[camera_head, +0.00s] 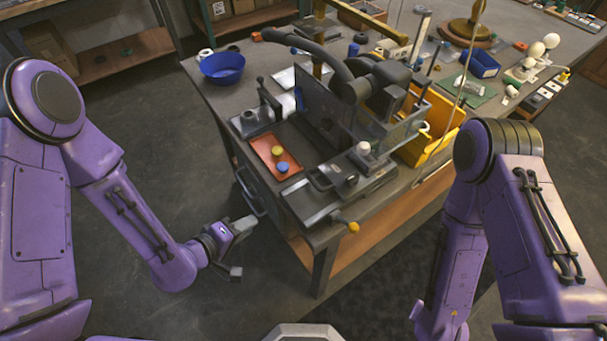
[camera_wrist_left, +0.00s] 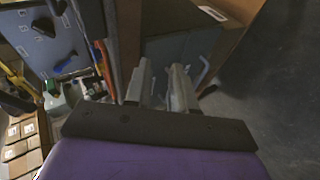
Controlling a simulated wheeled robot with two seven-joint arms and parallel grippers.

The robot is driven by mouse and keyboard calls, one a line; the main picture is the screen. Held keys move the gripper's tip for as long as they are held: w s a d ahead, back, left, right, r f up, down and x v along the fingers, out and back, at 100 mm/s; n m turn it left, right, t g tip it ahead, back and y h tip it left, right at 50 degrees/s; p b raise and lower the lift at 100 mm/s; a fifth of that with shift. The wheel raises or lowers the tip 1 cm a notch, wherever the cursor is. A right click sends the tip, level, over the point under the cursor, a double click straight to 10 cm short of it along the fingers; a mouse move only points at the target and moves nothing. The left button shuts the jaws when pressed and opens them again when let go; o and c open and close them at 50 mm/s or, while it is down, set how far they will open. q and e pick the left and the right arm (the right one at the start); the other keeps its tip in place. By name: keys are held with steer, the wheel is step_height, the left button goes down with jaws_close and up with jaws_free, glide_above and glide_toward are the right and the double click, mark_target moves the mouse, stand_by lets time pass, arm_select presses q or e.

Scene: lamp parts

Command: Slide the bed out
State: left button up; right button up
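My left gripper (camera_head: 240,248) is beside the table's left side, below the top and apart from the bed. In the left wrist view its two grey fingers (camera_wrist_left: 162,78) are spread, with nothing visible held. The right arm (camera_head: 520,215) bends downward at the right; its gripper is out of view.
A pale bar handle (camera_head: 248,193) on the table's side is near my left gripper. A red tray (camera_head: 262,148) with yellow and blue round pieces, a blue bowl (camera_head: 222,67) and a yellow bin (camera_head: 441,140) are on the table. Floor left of the table is clear.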

mark_target(310, 181)
arm_select(q)
steer(key=w+d+r+m+h, duration=0.1)
steer(key=d+r+h, duration=0.2)
steer(key=r, duration=0.2)
steer(key=w+d+r+h, duration=0.1)
steer(key=d+r+h, duration=0.2)
steer(key=r, duration=0.2)
steer(key=p+x, duration=0.2)
steer(key=x, duration=0.7)
steer(key=shift+w+d+f, duration=0.3)
steer(key=shift+w+d, duration=0.05)
steer(key=shift+d, duration=0.05)
jaws_close()
arm_select(e)
steer(key=shift+s+r, duration=0.25)
steer(key=shift+r, duration=0.9)
